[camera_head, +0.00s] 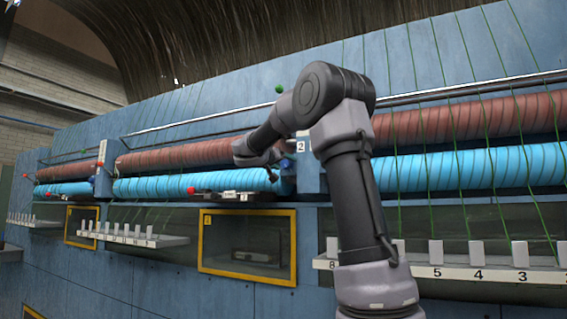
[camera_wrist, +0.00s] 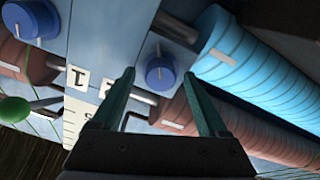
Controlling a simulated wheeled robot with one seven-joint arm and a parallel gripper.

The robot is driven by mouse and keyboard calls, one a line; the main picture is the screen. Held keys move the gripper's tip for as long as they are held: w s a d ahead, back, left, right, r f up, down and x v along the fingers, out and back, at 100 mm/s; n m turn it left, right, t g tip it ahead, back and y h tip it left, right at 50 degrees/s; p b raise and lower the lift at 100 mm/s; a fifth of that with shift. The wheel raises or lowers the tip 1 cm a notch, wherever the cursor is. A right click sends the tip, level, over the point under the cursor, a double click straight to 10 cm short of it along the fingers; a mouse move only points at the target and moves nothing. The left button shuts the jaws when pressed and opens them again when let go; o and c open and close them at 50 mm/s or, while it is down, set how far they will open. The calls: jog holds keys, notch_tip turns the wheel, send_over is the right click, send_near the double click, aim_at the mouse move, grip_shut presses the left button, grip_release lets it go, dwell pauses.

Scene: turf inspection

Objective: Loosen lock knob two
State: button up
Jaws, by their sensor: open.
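A round blue knob (camera_wrist: 160,73) with a pale mark across its face sits on a blue-grey bracket in the wrist view. My gripper (camera_wrist: 158,76) is open, with its two green fingers on either side of this knob in the picture. I cannot tell whether they touch it. A second blue knob (camera_wrist: 33,17) lies at the upper left, outside the fingers. White label plates (camera_wrist: 77,78) are between the knobs, partly covered by a finger. In the head view, a plate marked 2 (camera_head: 301,146) is on the bracket by my wrist; the fingertips are hard to make out there.
A green ball handle (camera_wrist: 14,110) is left of the fingers in the wrist view. Red-brown rollers (camera_head: 175,157) and blue rollers (camera_head: 150,188) run along the machine. Thin green yarns cross the rollers at right. A numbered shelf (camera_head: 460,272) and a yellow-framed window (camera_head: 247,273) are below.

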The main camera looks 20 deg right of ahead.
jog(key=v, duration=1.1)
jog(key=s+d+f+n+g+y, duration=0.2)
jog(key=s+f+g+y, duration=0.3)
jog(key=s+f, duration=0.95)
jog(key=s+a+f+t+y, duration=0.1)
jog(key=s+a+f+y, duration=1)
jog(key=s+f, duration=0.3)
jog(key=shift+s+a, duration=0.25)
jog(key=shift+s, duration=0.4)
jog(key=shift+r, duration=0.1)
